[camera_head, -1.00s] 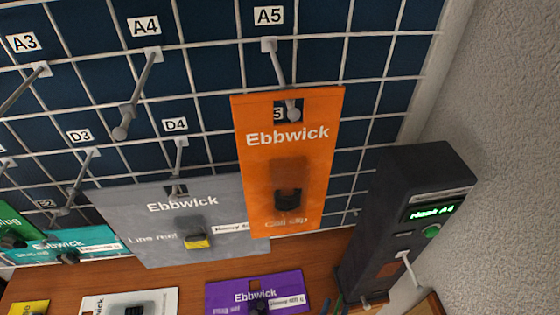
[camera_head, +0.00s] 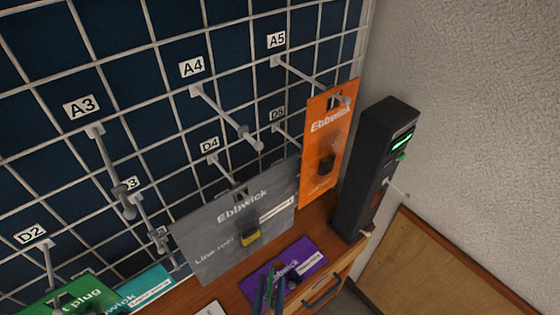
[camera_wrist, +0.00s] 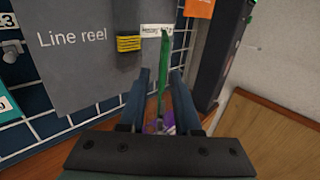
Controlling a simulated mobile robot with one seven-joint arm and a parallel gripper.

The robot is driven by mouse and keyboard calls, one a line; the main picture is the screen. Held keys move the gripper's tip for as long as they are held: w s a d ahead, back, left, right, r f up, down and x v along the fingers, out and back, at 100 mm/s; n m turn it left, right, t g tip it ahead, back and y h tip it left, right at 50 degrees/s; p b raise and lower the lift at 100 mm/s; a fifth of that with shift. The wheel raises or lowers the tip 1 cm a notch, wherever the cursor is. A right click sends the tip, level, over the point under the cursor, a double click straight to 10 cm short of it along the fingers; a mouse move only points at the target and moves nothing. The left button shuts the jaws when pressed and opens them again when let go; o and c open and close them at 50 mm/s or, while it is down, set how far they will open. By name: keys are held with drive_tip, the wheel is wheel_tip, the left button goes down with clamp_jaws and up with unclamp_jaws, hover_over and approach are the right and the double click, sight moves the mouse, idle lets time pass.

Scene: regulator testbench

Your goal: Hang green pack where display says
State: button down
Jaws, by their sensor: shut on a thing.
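My gripper (camera_wrist: 165,105) is shut on a thin green pack (camera_wrist: 165,70), seen nearly edge-on and upright between the fingers in the wrist view. In the head view the fingertips (camera_head: 270,290) show small at the bottom edge, in front of the purple pack. The display (camera_head: 403,141) on the dark box at the right glows green; its text is too small to read now but read "Hook A4" a second ago. Hook A4 (camera_head: 225,118) is bare, sticking out from the grid above the grey pack.
A grey "Line reel" pack (camera_head: 215,245) hangs below A4. An orange pack (camera_head: 322,165) hangs on A5. Another green pack (camera_head: 70,300) marked "plug" is at lower left beside a teal pack (camera_head: 145,290). A purple pack (camera_head: 305,258) lies on the wooden shelf. A3 (camera_head: 107,160) is bare.

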drive_tip(key=d+r+m+g+h+p, duration=0.2)
drive_tip(key=r+m+h+p, duration=0.15)
drive_tip(key=r+p, duration=0.85)
drive_tip(key=d+r+m+g+h+p, duration=0.25)
drive_tip(key=r+h+p, duration=0.3)
drive_tip(key=r, duration=1.15)
drive_tip(key=w+a+f+b, duration=0.1)
drive_tip(key=w+a+b, duration=0.3)
drive_tip(key=w+a, duration=0.2)
drive_tip(key=shift+w+y, duration=0.3)
drive_tip(key=shift+w, duration=0.65)
drive_tip(key=shift+f+t, duration=0.1)
drive_tip(key=shift+t, duration=0.15)
drive_tip(key=c, duration=0.5)
unclamp_jaws()
